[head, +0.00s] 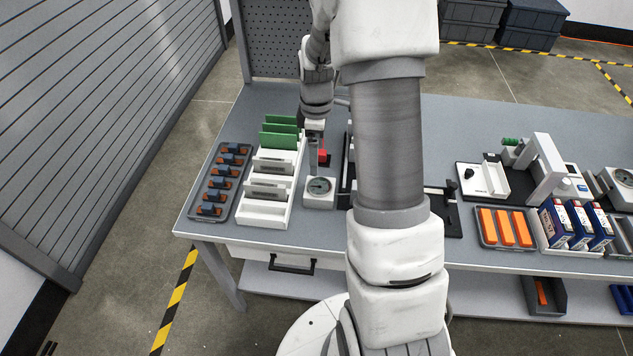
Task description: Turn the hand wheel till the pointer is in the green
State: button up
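A small white unit with a round dial gauge (320,186) stands on the workbench, left of my upright arm link. Its pointer and any green zone are too small to read. A small red part (323,157) shows just behind the gauge; it may be the hand wheel, but its shape is mostly hidden. My gripper (314,150) points down right at the red part, on its left side in the picture. I cannot tell whether it touches the part or whether its fingers are open. A second round gauge (622,178) is cut by the right edge.
A white rack with green boards (279,140) stands close left of the gauge, beside a grey tray (222,180) of small parts. My arm hides the bench middle. Orange blocks (505,227), blue boxes (578,222) and a white fixture (545,165) stand at right.

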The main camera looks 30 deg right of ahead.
notch_tip(320, 180, up, 7)
jog(key=p, duration=0.4)
